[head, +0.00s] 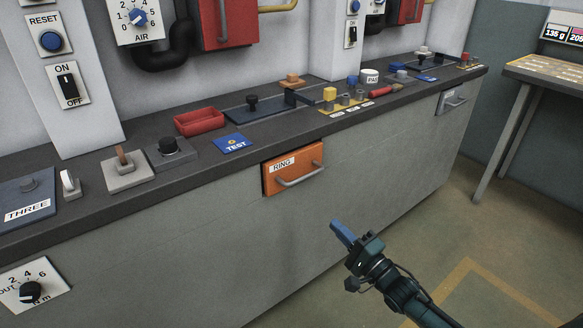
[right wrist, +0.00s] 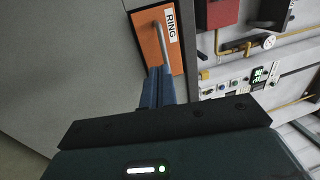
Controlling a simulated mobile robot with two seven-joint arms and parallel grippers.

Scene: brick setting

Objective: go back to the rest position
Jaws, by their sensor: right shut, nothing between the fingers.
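My right gripper (head: 343,233) is in the lower middle of the head view, in front of the grey cabinet (head: 370,180). Its blue fingers are together with nothing between them; they also show in the right wrist view (right wrist: 156,88). It is apart from the orange drawer (head: 294,169) labelled RING, which looks closed and sits up and left of the fingertips. The drawer also shows in the right wrist view (right wrist: 152,42), beyond the fingers. My left gripper is in neither view.
The dark bench top (head: 100,205) carries a red tray (head: 199,121), a blue TEST plate (head: 231,144), levers and knobs. A side table (head: 545,75) stands at the right. The floor (head: 440,230) between cabinet and table is clear.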

